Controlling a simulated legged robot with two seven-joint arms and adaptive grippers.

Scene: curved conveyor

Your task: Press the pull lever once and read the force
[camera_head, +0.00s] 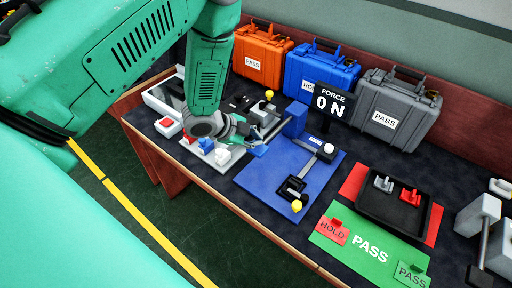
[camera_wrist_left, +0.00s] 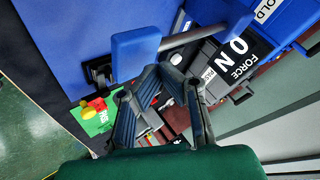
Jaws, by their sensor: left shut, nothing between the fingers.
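The force display (camera_head: 329,105) stands behind the blue test fixture (camera_head: 262,182) and reads 0 N; it also shows in the left wrist view (camera_wrist_left: 238,58). The fixture carries an upright blue block (camera_head: 295,120), a lever with a white knob (camera_head: 327,149) and a black clamp with a yellow knob (camera_head: 297,206). I cannot tell which part is the pull lever. My left gripper (camera_head: 250,142) is shut and empty at the fixture's left edge, close to a small blue pad (camera_head: 259,151). In the left wrist view a blue block (camera_wrist_left: 136,54) and metal rod (camera_wrist_left: 193,37) lie just beyond the fingers (camera_wrist_left: 163,92). My right gripper is out of view.
Orange (camera_head: 262,52), blue (camera_head: 320,70) and grey (camera_head: 398,105) cases line the back. A black tray (camera_head: 392,215) with small grey and red parts sits right, behind a green PASS mat (camera_head: 325,240). A white tray (camera_head: 215,158) with coloured parts lies left of the fixture.

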